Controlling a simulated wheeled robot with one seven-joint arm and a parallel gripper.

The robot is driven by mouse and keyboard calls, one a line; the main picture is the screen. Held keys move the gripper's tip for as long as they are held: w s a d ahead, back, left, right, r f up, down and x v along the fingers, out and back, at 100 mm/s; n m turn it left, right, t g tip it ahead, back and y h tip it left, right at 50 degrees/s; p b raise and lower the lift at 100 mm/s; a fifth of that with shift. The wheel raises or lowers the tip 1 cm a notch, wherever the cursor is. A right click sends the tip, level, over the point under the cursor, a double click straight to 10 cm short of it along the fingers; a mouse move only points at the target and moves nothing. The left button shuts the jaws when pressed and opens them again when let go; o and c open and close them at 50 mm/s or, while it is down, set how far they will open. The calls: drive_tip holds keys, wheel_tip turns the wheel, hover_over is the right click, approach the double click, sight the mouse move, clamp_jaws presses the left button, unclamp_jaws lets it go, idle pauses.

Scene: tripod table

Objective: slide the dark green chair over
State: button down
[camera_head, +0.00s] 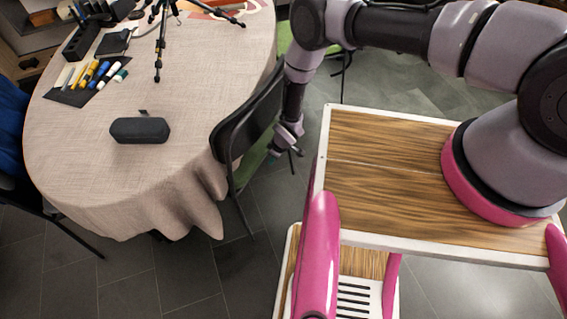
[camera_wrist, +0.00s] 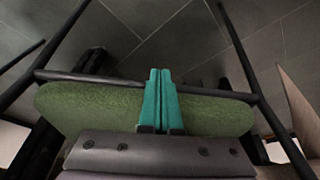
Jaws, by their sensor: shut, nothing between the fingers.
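The dark green chair stands at the right side of the round table, with a black backrest (camera_head: 232,125) and a green seat (camera_head: 252,160) partly hidden behind it. In the wrist view the green seat (camera_wrist: 80,106) spans the middle, with dark tubes around it. My gripper (camera_head: 273,157) is low beside the chair, to the right of the backrest. Its teal fingers (camera_wrist: 160,73) are shut and empty, and overlap the seat and a dark bar at its edge. I cannot tell whether they touch the chair.
The round cloth-covered table (camera_head: 190,70) holds a dark case (camera_head: 140,130), markers (camera_head: 98,75) and a tripod (camera_head: 160,45). Another green chair (camera_head: 284,38) stands farther back. A dark chair and blue cloth (camera_head: 12,130) are at the left. Grey tiled floor (camera_head: 190,280) is open in front.

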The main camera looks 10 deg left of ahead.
drive_tip(key=w+v, duration=0.1)
drive_tip(key=v, duration=0.9)
drive_tip(key=shift+s+d, duration=0.3)
drive_tip(key=shift+s, duration=0.2)
